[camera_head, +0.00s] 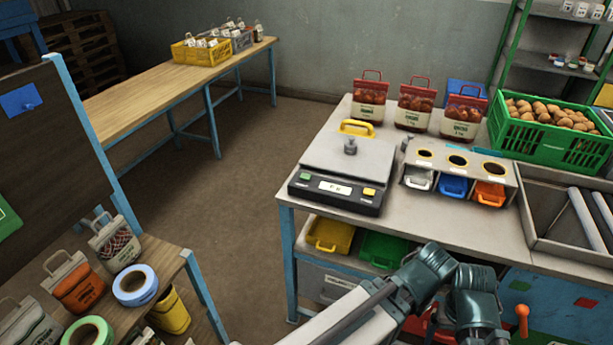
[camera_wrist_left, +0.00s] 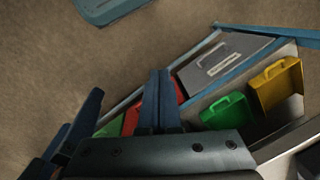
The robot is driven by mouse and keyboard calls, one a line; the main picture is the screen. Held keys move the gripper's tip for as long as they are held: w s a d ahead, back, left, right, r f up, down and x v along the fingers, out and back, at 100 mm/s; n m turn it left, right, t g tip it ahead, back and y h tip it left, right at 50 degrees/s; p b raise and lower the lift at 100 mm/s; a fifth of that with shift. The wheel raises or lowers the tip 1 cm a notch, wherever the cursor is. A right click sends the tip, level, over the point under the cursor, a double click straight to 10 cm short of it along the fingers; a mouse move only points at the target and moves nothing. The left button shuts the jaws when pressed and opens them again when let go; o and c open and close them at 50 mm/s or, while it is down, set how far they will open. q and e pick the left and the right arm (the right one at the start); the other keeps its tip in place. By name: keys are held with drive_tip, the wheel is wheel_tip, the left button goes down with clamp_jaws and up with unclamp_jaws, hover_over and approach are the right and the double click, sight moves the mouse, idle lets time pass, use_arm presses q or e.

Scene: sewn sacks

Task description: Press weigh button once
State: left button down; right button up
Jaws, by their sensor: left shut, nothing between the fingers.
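The bench scale (camera_head: 343,170) stands at the left front corner of the grey bench in the head view. Its front panel has a green button (camera_head: 305,178) on the left, a small display (camera_head: 337,188) in the middle and a yellow button (camera_head: 369,192) on the right; the labels are too small to read. A small grey weight (camera_head: 350,147) is on the pan. My left wrist (camera_head: 475,305) is in front of the bench, apart from the scale. In the left wrist view, my left gripper (camera_wrist_left: 160,78) is shut and empty, over the floor and lower shelf.
Behind the scale are a yellow handle (camera_head: 356,128) and red-handled sacks (camera_head: 416,107). A dispenser with round holes (camera_head: 458,168) stands right of it, and a green potato crate (camera_head: 545,146) farther right. Bins, including a yellow one (camera_wrist_left: 278,84), are under the bench.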

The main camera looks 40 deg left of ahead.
idle(0.6)
use_arm(q)
drive_tip(key=w+a+r+n+t+h+p, duration=0.15)
drive_tip(key=w+a+r+n+p, duration=0.3)
drive_tip(key=w, duration=0.45)
wheel_tip(320, 180, up, 12)
drive_tip(key=f+n+t+h+p, duration=0.1)
drive_tip(key=n+t+h+p, duration=0.1)
drive_tip(key=n+t+p, duration=0.4)
hover_over(304, 178)
drive_tip(key=d+p, duration=0.1)
drive_tip(key=d, duration=1.1)
drive_tip(key=shift+r+m+g, duration=0.25)
drive_tip(key=shift+m, duration=0.4)
drive_tip(key=a+r+n+t+y+p, duration=0.1)
drive_tip(key=a+r, duration=0.3)
drive_tip(key=a, duration=0.8)
drive_tip(key=shift+r+n+t+p, duration=0.3)
drive_tip(key=shift+n+t+p, duration=0.4)
drive_tip(key=shift+n+p, duration=0.1)
drive_tip(key=shift+y, duration=0.25)
wheel_tip(304, 178, down, 9)
drive_tip(key=b, duration=0.9)
